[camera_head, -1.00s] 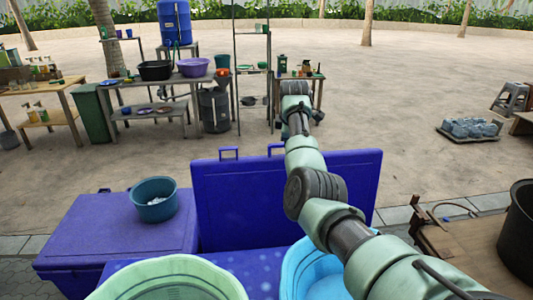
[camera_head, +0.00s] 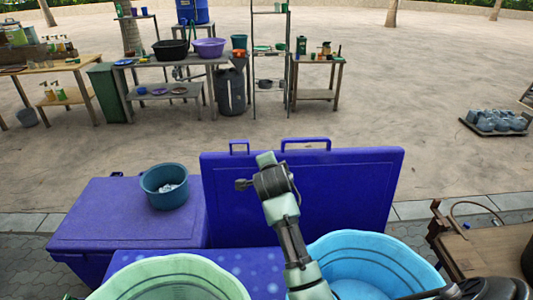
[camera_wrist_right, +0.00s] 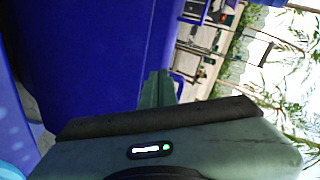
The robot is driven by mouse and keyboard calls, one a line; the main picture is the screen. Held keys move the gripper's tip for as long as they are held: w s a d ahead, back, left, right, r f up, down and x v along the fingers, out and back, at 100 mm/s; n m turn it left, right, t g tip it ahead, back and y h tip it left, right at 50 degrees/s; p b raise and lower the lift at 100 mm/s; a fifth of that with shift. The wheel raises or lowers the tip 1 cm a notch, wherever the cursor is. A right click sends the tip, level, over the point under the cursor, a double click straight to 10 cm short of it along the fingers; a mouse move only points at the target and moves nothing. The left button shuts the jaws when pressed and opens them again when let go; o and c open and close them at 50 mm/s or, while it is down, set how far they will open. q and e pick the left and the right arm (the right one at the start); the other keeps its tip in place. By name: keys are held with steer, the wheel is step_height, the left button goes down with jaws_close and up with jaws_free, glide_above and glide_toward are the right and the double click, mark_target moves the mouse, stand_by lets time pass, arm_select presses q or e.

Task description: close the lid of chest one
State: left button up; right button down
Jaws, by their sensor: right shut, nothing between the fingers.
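The open blue chest (camera_head: 215,262) stands in front of me, and its blue lid (camera_head: 345,205) is raised upright at the back, with two handles on its top edge. The lid's blue surface also fills much of the left of the right wrist view (camera_wrist_right: 85,50). My right arm rises from the bottom, and its hand end overlaps the lid's left-middle part in the head view. My right gripper (camera_wrist_right: 158,88) is shut and empty, close to the blue surface; whether it touches cannot be told. My left gripper is out of view.
A second blue chest (camera_head: 125,215) is closed at the left, with a teal bucket (camera_head: 153,195) on it. A pale green tub (camera_head: 165,268) and a light blue tub (camera_head: 375,255) are in front of the raised lid. A brown wooden table (camera_head: 490,245) is at the right.

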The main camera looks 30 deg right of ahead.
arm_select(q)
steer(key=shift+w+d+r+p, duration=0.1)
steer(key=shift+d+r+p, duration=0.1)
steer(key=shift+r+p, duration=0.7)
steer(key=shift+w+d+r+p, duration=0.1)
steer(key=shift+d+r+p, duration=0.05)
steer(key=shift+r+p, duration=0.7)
arm_select(e)
steer(key=w+d+f+m+t, duration=0.1)
steer(key=w+d+f+m, duration=0.2)
steer(key=w, duration=0.6)
steer(key=shift+w+d+f+m, duration=0.4)
steer(key=shift+f+m, duration=0.1)
steer(key=shift+f, duration=0.15)
